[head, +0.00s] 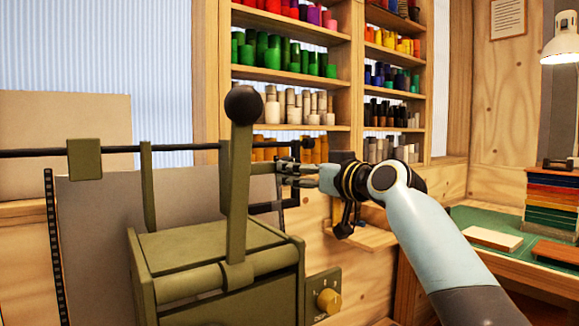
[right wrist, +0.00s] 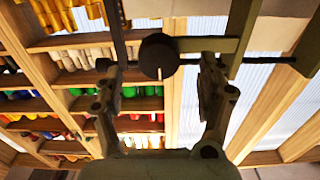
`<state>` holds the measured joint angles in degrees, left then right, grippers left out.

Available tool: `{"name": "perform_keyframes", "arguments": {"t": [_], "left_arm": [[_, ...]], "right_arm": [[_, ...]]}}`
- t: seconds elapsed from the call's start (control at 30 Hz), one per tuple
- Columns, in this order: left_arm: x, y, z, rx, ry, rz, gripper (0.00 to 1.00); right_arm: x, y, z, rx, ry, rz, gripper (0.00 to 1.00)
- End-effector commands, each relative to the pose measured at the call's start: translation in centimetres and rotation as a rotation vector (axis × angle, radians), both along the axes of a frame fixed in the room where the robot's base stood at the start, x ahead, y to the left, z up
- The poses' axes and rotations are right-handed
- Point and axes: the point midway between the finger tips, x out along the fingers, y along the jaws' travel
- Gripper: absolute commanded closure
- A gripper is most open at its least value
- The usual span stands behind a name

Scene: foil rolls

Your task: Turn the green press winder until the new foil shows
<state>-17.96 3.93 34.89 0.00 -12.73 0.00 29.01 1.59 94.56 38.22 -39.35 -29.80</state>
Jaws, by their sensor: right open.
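The olive-green press (head: 215,270) stands in the middle of the head view, with an upright lever topped by a black ball (head: 243,105). A dark rod runs across behind it. At the press's right side is a dark winder crank (head: 293,190), partly hidden by my right gripper (head: 285,175). In the right wrist view, a round dark knob (right wrist: 158,55) shows between the spread fingers of the right gripper (right wrist: 160,75). The fingers are open and look apart from the knob; contact cannot be told. My left gripper is out of view.
A brass knob (head: 328,300) sits on a plate low at the press's right. Shelves with coloured rolls (head: 285,55) stand behind. A green-topped bench (head: 475,225) with stacked coloured pieces (head: 551,205) is at right. A grey sheet (head: 90,215) hangs left of the press.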

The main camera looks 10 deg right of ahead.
Motion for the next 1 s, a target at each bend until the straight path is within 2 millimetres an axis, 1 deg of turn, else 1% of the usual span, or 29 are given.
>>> {"name": "perform_keyframes", "arguments": {"t": [0.03,0.1,0.2,0.3,0.43,0.63,0.67,0.8,1.0], "left_arm": [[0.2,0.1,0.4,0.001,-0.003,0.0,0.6],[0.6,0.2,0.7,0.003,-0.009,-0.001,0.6],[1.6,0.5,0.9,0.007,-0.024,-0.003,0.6],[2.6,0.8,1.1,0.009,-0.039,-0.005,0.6],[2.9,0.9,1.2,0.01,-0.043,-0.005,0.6],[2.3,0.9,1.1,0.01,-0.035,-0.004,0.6],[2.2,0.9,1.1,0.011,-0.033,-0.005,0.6],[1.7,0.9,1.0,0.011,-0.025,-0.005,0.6],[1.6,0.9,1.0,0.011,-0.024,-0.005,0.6]], "right_arm": [[1.0,0.4,0.3,0.004,0.002,0.0,0.26],[2.2,0.9,0.2,0.003,0.001,0.0,0.26],[3.4,1.3,0.1,0.001,0.001,0.0,0.26],[4.2,1.7,0.1,0.002,0.001,0.0,0.26],[4.5,1.9,-0.1,0.0,0.001,0.0,0.26],[4.6,1.8,-0.1,0.0,0.001,-0.001,0.26],[4.6,1.8,-0.1,0.0,0.001,-0.001,0.27],[4.5,1.8,-0.1,0.0,0.001,-0.001,0.45],[4.5,1.8,-0.1,0.0,0.001,-0.001,0.71]]}}
